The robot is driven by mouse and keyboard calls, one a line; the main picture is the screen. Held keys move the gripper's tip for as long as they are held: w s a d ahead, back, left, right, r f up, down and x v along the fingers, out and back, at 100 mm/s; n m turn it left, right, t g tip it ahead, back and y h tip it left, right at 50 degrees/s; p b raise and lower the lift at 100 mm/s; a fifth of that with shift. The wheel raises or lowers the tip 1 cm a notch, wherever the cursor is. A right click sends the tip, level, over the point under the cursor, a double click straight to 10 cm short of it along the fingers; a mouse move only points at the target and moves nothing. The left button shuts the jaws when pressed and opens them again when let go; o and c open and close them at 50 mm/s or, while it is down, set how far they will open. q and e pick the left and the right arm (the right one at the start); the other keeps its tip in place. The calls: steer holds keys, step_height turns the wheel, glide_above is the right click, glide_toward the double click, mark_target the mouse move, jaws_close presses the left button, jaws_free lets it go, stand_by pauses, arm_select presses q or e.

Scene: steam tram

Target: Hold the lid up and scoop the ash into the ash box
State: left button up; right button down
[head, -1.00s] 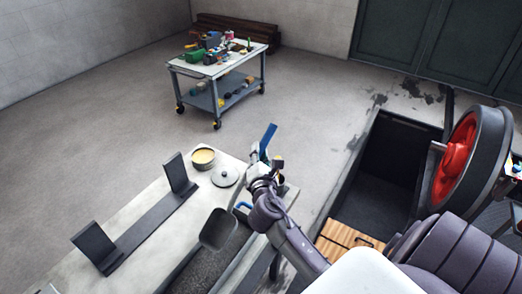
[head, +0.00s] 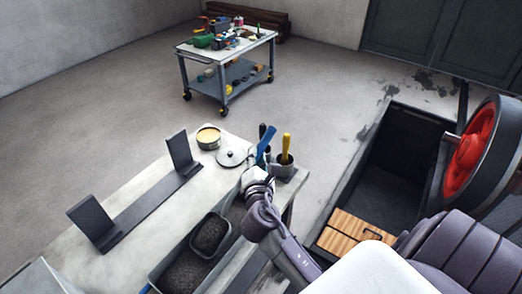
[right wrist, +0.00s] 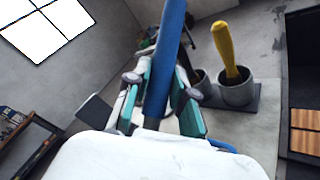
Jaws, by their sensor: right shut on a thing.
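My right gripper (head: 258,172) is shut on the blue handle (head: 266,140) of a scoop. The right wrist view shows the gripper's teal pads on both sides of this handle (right wrist: 166,60). The grey scoop pan (head: 210,236) lies below and left of the gripper and looks filled with dark grains. It is over or in a long grey box (head: 160,276) with dark ash (head: 183,272); I cannot tell whether they touch. A round lid with a knob (head: 232,158) lies on the bench. My left gripper is out of view.
A round tin with yellow contents (head: 209,138) and a dark two-upright stand (head: 145,213) are on the bench (head: 120,195). A yellow-handled tool (head: 286,148) stands in a grey cup (head: 281,168) close to my gripper. An open pit (head: 385,160) lies to the right.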

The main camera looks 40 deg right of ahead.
steer(key=shift+g, duration=0.3)
steer(key=shift+s+a+f+b, duration=0.25)
steer(key=shift+a+f, duration=0.1)
steer(key=shift+a, duration=0.3)
steer(key=shift+s+a+f+b, duration=0.2)
steer(key=shift+a+f+b, duration=0.1)
steer(key=shift+a, duration=0.35)
steer(key=shift+s+a+f+b, duration=0.25)
steer(key=shift+a+f, duration=0.1)
steer(key=shift+a, duration=0.3)
steer(key=shift+r+m+p, duration=0.1)
steer(key=shift+m+p, duration=0.2)
steer(key=shift+p, duration=0.2)
steer(key=d+r+y+p, duration=0.1)
steer(key=p, duration=0.4)
steer(key=w+d+r+m+g+y+p, duration=0.1)
steer(key=d+p, duration=0.1)
steer(key=p, duration=0.3)
steer(key=w+d+r+g+p, duration=0.1)
steer(key=d+r+p, duration=0.1)
steer(key=p, duration=0.3)
steer(key=shift+m+y+p, duration=0.35)
steer(key=shift+m+y, duration=0.05)
